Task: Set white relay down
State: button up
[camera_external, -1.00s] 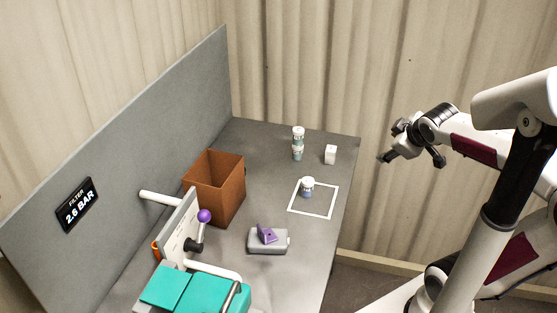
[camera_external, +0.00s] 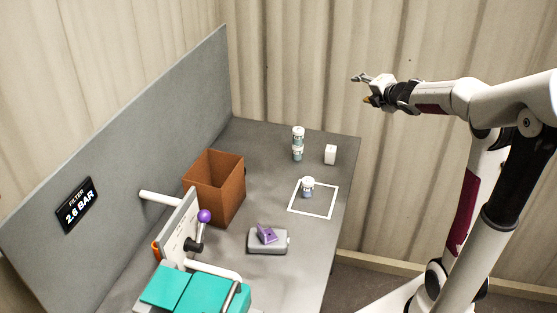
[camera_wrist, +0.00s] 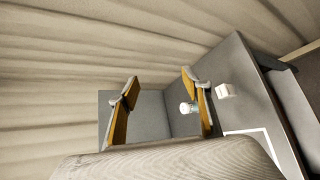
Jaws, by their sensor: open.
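The white relay (camera_external: 330,155) is a small white block standing on the grey table near its far right edge. In the wrist view it also shows (camera_wrist: 224,90), just right of the right finger. My gripper (camera_external: 362,90) is open and empty, raised in the air above and to the right of the relay in the external view. Its two orange-lined fingers show spread apart in the wrist view (camera_wrist: 160,100). Nothing is between the fingertips within reach, and the gripper is apart from the relay.
Two stacked jars (camera_external: 298,140) stand left of the relay. Another jar (camera_external: 308,190) stands inside a white square outline (camera_external: 312,216). A brown open box (camera_external: 228,205), a grey case with a purple piece (camera_external: 268,247), a purple-knobbed lever (camera_external: 204,216) and a teal-lidded unit (camera_external: 180,288) occupy the left and front.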

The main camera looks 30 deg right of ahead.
jog(key=w+d+f+n+y, duration=0.1)
jog(key=w+f+n+y, duration=0.2)
jog(key=w+f+n, duration=0.4)
jog(key=n+g+y, duration=0.4)
jog(key=n+y, duration=0.5)
jog(key=n, duration=0.8)
send_near(331, 149)
jog(key=shift+w+a+f, duration=0.6)
jog(key=shift+a+f, duration=0.15)
jog(key=shift+f, duration=0.15)
jog(key=shift+w+a, duration=0.1)
jog(key=shift+x, duration=1.2)
jog(key=shift+w, duration=0.1)
jog(key=shift+x, duration=2.55)
